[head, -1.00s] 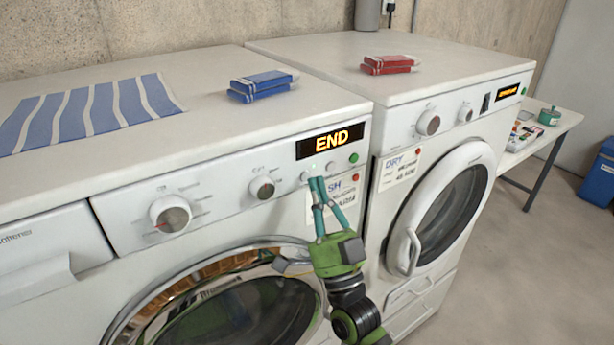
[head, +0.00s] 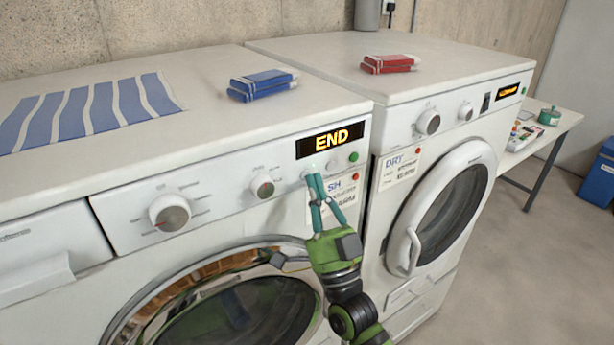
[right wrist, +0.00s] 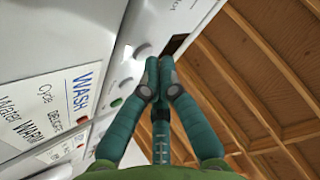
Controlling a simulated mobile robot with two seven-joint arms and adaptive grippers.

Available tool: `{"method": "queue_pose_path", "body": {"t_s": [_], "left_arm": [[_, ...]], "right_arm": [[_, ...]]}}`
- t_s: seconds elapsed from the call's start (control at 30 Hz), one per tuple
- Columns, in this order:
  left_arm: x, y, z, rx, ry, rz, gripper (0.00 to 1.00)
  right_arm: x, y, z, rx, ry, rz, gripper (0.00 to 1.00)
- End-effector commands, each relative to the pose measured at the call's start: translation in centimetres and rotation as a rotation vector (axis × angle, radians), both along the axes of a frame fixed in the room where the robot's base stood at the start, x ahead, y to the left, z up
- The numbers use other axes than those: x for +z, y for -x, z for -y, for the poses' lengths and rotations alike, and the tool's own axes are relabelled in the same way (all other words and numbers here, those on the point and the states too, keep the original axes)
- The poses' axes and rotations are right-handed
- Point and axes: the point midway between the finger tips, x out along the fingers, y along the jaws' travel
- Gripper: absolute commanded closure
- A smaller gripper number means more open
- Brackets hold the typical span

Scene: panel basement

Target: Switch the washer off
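The washer (head: 215,205) is the left white machine, and its display (head: 333,140) reads END. Below the display are small pale buttons (head: 331,166) and a green one (head: 354,157). A large knob (head: 170,212) and a smaller knob (head: 262,187) sit to the left. My right gripper (head: 313,178) is in front of the panel, its tips just below the leftmost pale button. In the right wrist view its fingers (right wrist: 158,65) meet with nothing between them, beside a pale button (right wrist: 142,50). I cannot tell whether they touch the panel. My left gripper is not in view.
The dryer (head: 455,140) stands to the right, its round door shut. Blue boxes (head: 263,85) and a striped cloth (head: 85,112) lie on the washer, red boxes (head: 389,64) on the dryer. A small table (head: 555,130) and blue bin (head: 600,175) are at the far right.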

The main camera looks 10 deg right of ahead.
Motion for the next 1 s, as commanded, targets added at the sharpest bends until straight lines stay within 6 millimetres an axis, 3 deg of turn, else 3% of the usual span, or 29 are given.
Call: {"method": "queue_pose_path", "body": {"t_s": [0.7, 1.0], "left_arm": [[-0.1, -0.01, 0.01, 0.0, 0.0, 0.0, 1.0], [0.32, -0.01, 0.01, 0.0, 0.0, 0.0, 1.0]], "right_arm": [[-0.04, -0.34, -0.15, 0.0, 0.0, -0.001, 1.0], [0.0, 0.61, 0.19, 0.0, 0.001, -0.002, 1.0]]}}
